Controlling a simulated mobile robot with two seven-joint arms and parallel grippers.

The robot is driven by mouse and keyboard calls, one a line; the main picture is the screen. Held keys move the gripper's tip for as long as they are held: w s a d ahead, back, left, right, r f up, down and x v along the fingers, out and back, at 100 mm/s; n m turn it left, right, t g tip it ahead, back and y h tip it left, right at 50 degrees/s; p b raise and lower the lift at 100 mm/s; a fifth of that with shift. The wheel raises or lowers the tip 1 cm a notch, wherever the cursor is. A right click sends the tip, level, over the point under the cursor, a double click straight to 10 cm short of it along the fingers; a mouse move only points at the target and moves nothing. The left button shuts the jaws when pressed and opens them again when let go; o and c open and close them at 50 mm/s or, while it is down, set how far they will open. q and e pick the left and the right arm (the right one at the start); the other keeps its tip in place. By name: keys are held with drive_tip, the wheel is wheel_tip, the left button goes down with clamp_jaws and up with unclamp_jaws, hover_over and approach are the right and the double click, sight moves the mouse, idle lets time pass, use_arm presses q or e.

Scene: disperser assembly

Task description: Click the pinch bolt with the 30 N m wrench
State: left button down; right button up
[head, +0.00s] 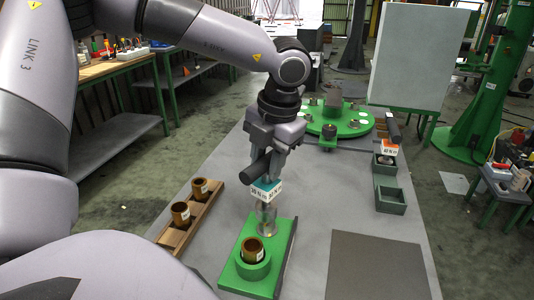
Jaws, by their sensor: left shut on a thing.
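My left gripper (274,150) points down over the green fixture (285,235) in the middle of the table. It is shut on a wrench with a black handle (257,170) and a teal-and-white label block (266,190). The label print is too small to read surely. The wrench's lower end is over a pale, shiny cylindrical part (266,220) on the fixture; I cannot tell whether they touch. The pinch bolt cannot be made out. A bronze sleeve (253,250) sits in the fixture's round green holder. My right gripper is not in view.
A wooden rack (207,215) with two bronze sleeves stands at left. A second wrench with an orange-and-white label (388,146) stands by green bins (391,201) at right. A green turntable (335,120) is behind. A dark mat (375,268) lies bare at front right.

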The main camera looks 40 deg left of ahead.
use_arm(q)
drive_tip(key=shift+r+n, duration=0.2)
drive_tip(key=shift+n, duration=0.5)
drive_tip(key=n+b, duration=0.1)
drive_tip(key=n, duration=0.1)
drive_tip(key=f+n+g+b, duration=0.1)
drive_tip(key=n+b, duration=0.3)
drive_tip(key=n, duration=0.1)
drive_tip(key=shift+w+f+h, duration=0.15)
drive_tip(key=shift+f+h, duration=0.1)
drive_tip(key=shift+h, duration=0.05)
drive_tip(key=shift+n+g+b, duration=0.3)
drive_tip(key=shift+n+b, duration=0.25)
drive_tip(key=shift+n, duration=0.15)
drive_tip(key=shift+r+n+h, duration=0.1)
drive_tip(key=shift+n+h, duration=0.3)
drive_tip(key=shift+n, duration=0.8)
drive_tip(key=shift+n+b, duration=0.35)
drive_tip(key=shift+n, duration=0.75)
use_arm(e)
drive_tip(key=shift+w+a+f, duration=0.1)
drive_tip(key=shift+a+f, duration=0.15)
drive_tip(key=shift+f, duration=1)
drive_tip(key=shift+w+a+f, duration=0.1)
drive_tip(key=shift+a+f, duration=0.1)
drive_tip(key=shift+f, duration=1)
use_arm(q)
drive_tip(key=shift+a, duration=0.1)
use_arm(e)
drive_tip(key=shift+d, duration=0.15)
